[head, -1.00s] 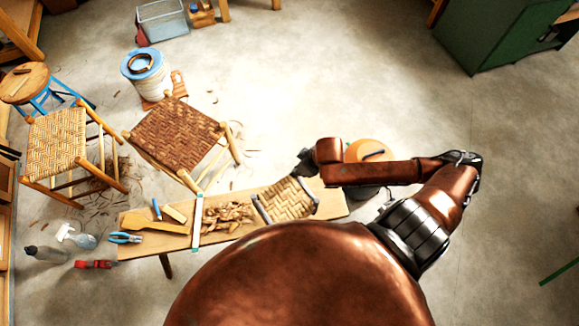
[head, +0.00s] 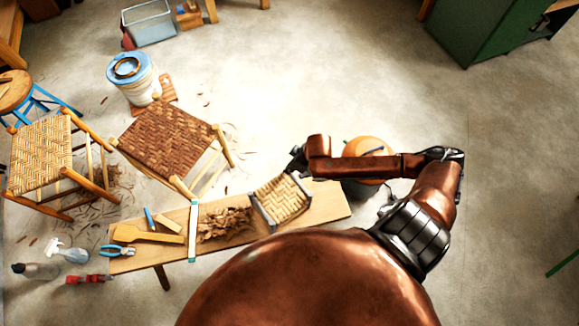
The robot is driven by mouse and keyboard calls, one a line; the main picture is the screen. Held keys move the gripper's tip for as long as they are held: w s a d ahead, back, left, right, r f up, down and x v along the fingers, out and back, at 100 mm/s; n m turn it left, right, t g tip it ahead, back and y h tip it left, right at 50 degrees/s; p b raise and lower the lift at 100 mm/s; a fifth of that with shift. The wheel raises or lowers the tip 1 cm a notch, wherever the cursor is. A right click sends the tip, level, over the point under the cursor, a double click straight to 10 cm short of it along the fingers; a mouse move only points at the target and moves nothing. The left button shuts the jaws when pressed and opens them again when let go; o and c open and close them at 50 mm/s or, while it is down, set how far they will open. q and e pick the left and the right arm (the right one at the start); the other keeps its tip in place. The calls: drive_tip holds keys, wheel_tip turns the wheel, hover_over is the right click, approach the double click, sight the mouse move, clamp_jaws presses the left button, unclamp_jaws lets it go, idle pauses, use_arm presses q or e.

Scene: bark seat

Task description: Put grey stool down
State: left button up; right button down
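The grey stool (head: 281,202) is small, with a pale woven seat and a dark grey frame. It shows at the right part of the wooden bench (head: 328,203), and its seat looks tilted. I cannot tell whether all its feet touch the bench. My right gripper (head: 296,161) is at the stool's far edge, close to its upper corner post. The fingers are dark, small and partly hidden, so their grip on the frame is not clear. My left gripper is not in view.
A larger brown woven stool (head: 168,142) stands behind. An orange-topped bucket (head: 369,148) is behind my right arm.

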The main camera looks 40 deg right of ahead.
drive_tip(key=c, duration=2.2)
unclamp_jaws()
drive_tip(key=o, duration=0.3)
drive_tip(key=shift+r, duration=0.1)
